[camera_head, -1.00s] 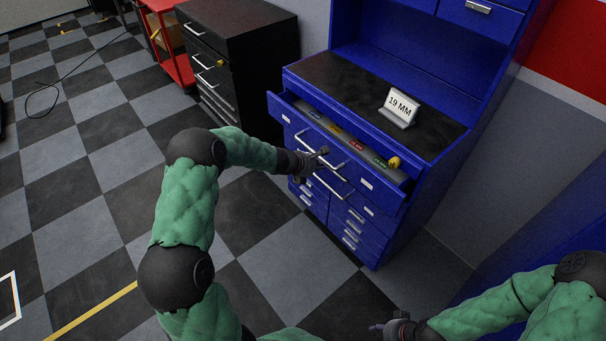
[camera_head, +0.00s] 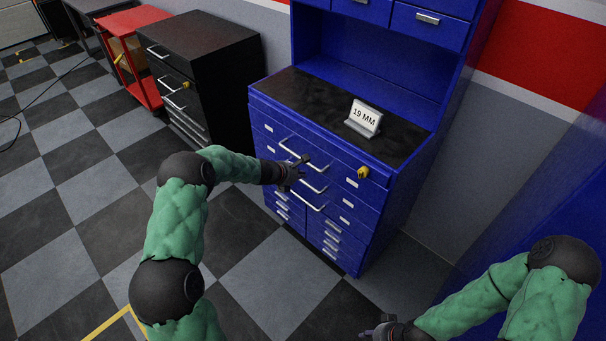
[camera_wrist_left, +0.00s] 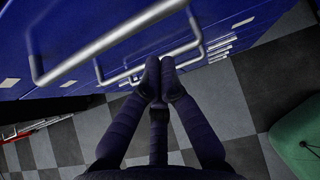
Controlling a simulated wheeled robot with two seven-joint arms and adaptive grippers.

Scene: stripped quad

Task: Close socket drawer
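The blue cabinet (camera_head: 375,225) has a socket drawer (camera_head: 325,150) at the top of its drawer stack. This drawer's front looks flush with the cabinet, and its inside is hidden. A silver bar handle (camera_head: 318,166) is on its front; a large bar handle (camera_wrist_left: 110,42) also shows in the left wrist view. My left gripper (camera_head: 300,163) is at the drawer front, beside the handle. In the left wrist view its fingertips (camera_wrist_left: 160,68) are together with nothing visible between them. Contact with the front is unclear. My right gripper (camera_head: 385,331) is low at the bottom edge, away from the cabinet.
A "19 MM" sign (camera_head: 364,118) stands on the cabinet's dark top. A yellow-tagged key (camera_head: 362,172) sticks out at the drawer's right. More drawers lie below. A black tool chest (camera_head: 215,65) and red cart (camera_head: 135,60) stand left. The checkered floor in front is clear.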

